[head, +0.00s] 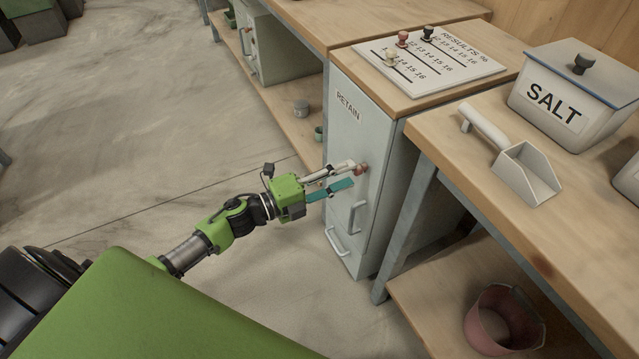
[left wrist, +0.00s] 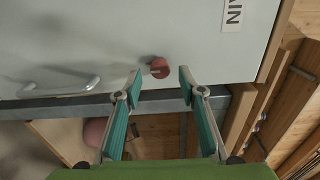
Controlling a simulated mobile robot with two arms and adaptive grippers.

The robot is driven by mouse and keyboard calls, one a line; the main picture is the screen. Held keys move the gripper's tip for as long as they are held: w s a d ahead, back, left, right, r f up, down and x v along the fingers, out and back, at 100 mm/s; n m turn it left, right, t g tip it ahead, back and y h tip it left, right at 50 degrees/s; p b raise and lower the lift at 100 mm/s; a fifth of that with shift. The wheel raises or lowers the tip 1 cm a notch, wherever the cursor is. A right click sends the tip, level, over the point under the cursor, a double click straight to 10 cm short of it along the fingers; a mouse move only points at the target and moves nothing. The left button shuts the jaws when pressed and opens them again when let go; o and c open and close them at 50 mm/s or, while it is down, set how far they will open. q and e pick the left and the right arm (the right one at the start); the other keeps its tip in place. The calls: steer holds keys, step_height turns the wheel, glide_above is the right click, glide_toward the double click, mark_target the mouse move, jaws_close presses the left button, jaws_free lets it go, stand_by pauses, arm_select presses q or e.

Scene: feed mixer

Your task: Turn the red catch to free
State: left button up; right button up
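The red catch (head: 361,169) is a small round red knob on the front of the pale grey cabinet (head: 352,130) labelled RETAIN. In the left wrist view the catch (left wrist: 159,68) shows between and just beyond the fingertips, nearer the left one. My left gripper (head: 353,175) is open, with its two teal-padded fingers apart and pointing at the cabinet front. In the left wrist view no finger of the gripper (left wrist: 160,78) clearly touches the catch. My right gripper is not in view.
Two bar handles, one upper (head: 357,217) and one lower (head: 338,246), stick out below the catch. A results board (head: 470,72) with pegs lies on top. A scoop (head: 525,175) and salt box (head: 540,125) stand on the right bench. A pink bucket (head: 485,325) sits below. Open floor lies left.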

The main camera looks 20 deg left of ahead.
arm_select(q)
steer(key=v, duration=0.9)
steer(key=shift+s+a, duration=0.2)
steer(key=shift+s, duration=0.05)
